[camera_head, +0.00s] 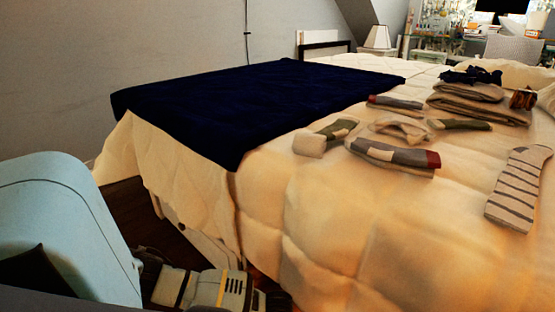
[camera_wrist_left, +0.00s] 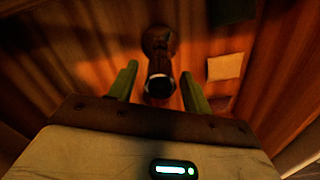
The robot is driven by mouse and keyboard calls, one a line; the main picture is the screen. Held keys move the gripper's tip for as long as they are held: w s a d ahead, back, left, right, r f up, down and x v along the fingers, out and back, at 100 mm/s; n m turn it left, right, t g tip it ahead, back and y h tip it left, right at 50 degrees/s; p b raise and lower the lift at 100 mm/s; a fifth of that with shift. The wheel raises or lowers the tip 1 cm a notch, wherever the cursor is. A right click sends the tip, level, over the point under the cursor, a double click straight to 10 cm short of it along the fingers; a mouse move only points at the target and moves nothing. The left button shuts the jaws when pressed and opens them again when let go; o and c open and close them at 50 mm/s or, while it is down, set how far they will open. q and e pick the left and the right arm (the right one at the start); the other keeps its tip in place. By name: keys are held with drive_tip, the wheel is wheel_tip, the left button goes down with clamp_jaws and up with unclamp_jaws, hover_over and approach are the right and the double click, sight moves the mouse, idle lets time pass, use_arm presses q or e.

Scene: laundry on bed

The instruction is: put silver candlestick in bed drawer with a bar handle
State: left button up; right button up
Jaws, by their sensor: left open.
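The candlestick (camera_wrist_left: 158,48) shows in the left wrist view as a dark, shiny metal piece, with a round end farther off and a ringed end nearer the camera. My left gripper (camera_wrist_left: 159,72) is open, with one green finger on each side of the candlestick's near end. I cannot tell whether either finger touches it. In the head view my left arm reaches low beside the bed, and the candlestick is hidden there. A pale panel (camera_head: 197,235) shows under the bed's hanging cover; I cannot make out a bar handle. My right gripper is not in view.
The bed (camera_head: 330,235) has a cream quilt, a dark blue blanket (camera_head: 255,100) and several socks and folded clothes (camera_head: 465,105). Its quilt hangs close to my left arm. In the left wrist view, a pale square (camera_wrist_left: 225,66) lies on reddish wood right of the candlestick.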

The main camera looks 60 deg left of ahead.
use_arm(q)
wheel_tip(320, 180, up, 12)
drive_tip(key=p, duration=0.5)
drive_tip(key=shift+r, duration=0.15)
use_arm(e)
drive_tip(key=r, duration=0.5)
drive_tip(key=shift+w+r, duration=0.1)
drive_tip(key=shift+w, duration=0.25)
